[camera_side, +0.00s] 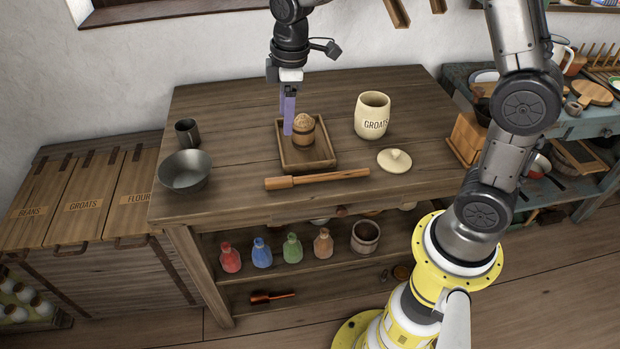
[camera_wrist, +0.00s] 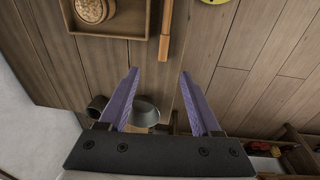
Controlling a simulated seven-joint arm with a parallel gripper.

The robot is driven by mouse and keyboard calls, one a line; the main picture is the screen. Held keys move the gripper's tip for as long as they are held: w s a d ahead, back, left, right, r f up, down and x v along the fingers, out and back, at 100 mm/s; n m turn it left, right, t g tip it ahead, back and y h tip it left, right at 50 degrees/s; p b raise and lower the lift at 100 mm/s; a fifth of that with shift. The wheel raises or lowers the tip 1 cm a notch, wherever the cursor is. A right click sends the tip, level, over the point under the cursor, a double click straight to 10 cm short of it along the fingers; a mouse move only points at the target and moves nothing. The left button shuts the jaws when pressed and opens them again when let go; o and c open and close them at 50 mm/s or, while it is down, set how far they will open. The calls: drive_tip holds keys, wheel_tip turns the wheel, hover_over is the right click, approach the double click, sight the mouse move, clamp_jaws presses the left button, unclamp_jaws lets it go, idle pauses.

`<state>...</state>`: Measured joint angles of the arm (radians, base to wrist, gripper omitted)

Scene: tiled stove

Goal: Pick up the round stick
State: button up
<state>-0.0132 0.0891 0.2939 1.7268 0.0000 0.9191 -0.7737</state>
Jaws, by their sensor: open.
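The round stick (camera_side: 317,179) is a light brown wooden rod with a thicker end at the left. It lies on the table near its front edge, in front of the square wooden tray (camera_side: 290,168). In the wrist view the stick (camera_wrist: 168,22) shows at the top, beyond my fingertips. My gripper (camera_side: 288,132) has purple fingers pointing down and appears over the tray's left side, next to the small wooden tub (camera_side: 304,137). In the wrist view my gripper (camera_wrist: 160,72) is open, with nothing held between its fingers.
A cream groats jar (camera_side: 372,118) and its lid (camera_side: 394,160) stand to the right. A metal bowl (camera_side: 185,172) and a dark cup (camera_side: 188,133) are at the left. Several colored bottles (camera_side: 262,254) stand on the shelf below.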

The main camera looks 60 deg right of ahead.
drive_tip(key=g, duration=0.1)
hover_over(290, 178)
drive_tip(key=f, duration=1.3)
drive_tip(key=shift+a, duration=0.2)
drive_tip(key=shift+d+f, duration=0.2)
drive_tip(key=shift+f, duration=2.7)
clamp_jaws()
